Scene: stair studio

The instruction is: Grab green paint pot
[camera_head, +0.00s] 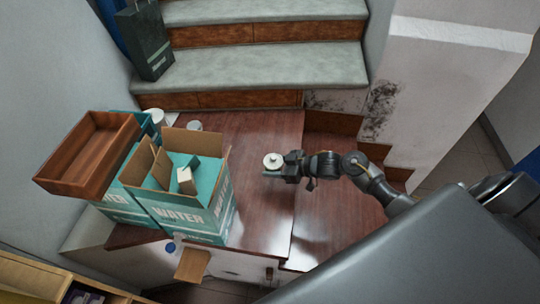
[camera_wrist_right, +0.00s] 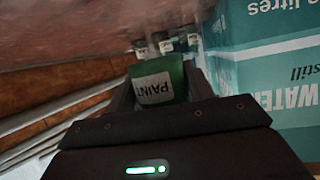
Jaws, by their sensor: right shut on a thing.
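The green paint pot (camera_wrist_right: 158,82) has a white label reading "PAINT" and sits between the fingers of my right gripper (camera_wrist_right: 160,92) in the right wrist view. In the head view only the pot's pale round lid (camera_head: 273,160) shows clearly, at the end of my right gripper (camera_head: 277,170). The gripper is shut on the pot. The pot is over the brown wooden landing; I cannot tell whether it touches the surface. My left gripper is not in view.
An open teal "WATER" box (camera_head: 190,208) stands left of the pot, with a wooden tray (camera_head: 85,155) beside it. Whitish pots (camera_head: 195,126) stand behind the box. Grey stairs (camera_head: 265,66) rise at the back, with a dark bag (camera_head: 145,42). The landing (camera_head: 262,215) is clear in front.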

